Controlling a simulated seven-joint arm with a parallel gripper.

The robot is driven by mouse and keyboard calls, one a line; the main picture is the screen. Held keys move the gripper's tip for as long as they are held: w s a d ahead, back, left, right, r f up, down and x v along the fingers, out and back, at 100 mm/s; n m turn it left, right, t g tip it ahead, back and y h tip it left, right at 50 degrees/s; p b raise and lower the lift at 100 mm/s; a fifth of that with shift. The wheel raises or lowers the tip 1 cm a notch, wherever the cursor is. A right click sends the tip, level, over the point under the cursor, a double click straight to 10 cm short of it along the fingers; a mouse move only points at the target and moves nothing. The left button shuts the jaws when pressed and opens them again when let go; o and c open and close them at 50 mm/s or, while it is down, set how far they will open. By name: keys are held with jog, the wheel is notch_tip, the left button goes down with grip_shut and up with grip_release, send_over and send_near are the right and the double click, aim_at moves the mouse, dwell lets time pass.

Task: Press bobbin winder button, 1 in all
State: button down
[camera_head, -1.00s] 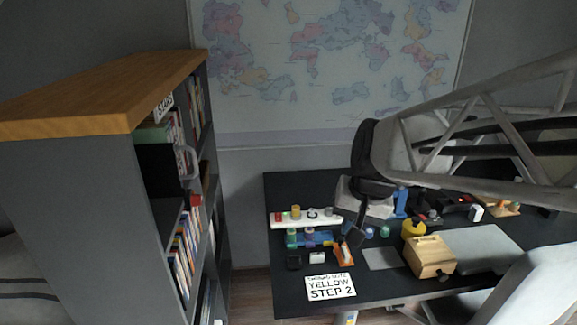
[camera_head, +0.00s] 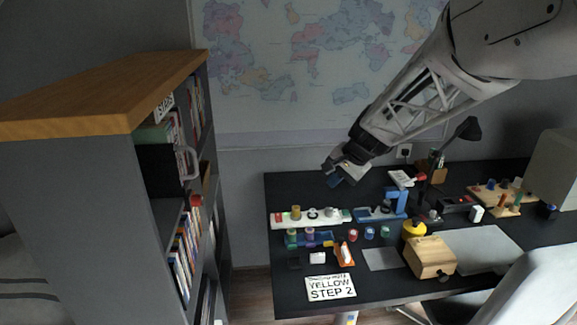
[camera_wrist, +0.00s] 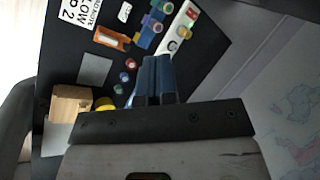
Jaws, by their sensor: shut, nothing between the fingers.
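My gripper (camera_head: 334,178) is shut and empty, raised above the black desk near the wall. Its blue fingers (camera_wrist: 154,78) also show shut in the wrist view. Below it lies a white strip (camera_head: 342,215) carrying a red part, a gold cylinder and small round parts. The wrist view shows this strip (camera_wrist: 181,32) beyond the fingertips, with letters on it. A blue machine-like thing (camera_head: 396,203) with an upright arm stands to its right. I cannot tell which part is the bobbin winder button. My gripper touches none of these.
An orange item (camera_head: 346,256), small coloured spools (camera_head: 369,233), a wooden box (camera_head: 430,257) and a grey sheet (camera_head: 481,246) crowd the middle. A bookshelf (camera_head: 100,95) stands left. A lamp (camera_head: 467,129) rises behind.

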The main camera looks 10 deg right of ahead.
jog(key=w+d+f+m+t+y, duration=0.1)
jog(key=w+d+f+m, duration=0.2)
jog(key=w, duration=0.5)
jog(key=w+d+f+m, duration=0.25)
jog(key=w+f, duration=0.25)
jog(key=w, duration=0.3)
jog(key=m+t, duration=0.2)
jog(key=m, duration=0.3)
send_over(345, 212)
notch_tip(345, 212, down, 14)
jog(key=r, duration=0.1)
jog(key=shift+d+f+n+t+y, duration=0.1)
jog(key=shift+f+n+t+y, duration=0.2)
jog(key=shift+f, duration=0.1)
jog(key=shift+f, duration=0.1)
jog(key=shift+f, duration=4.3)
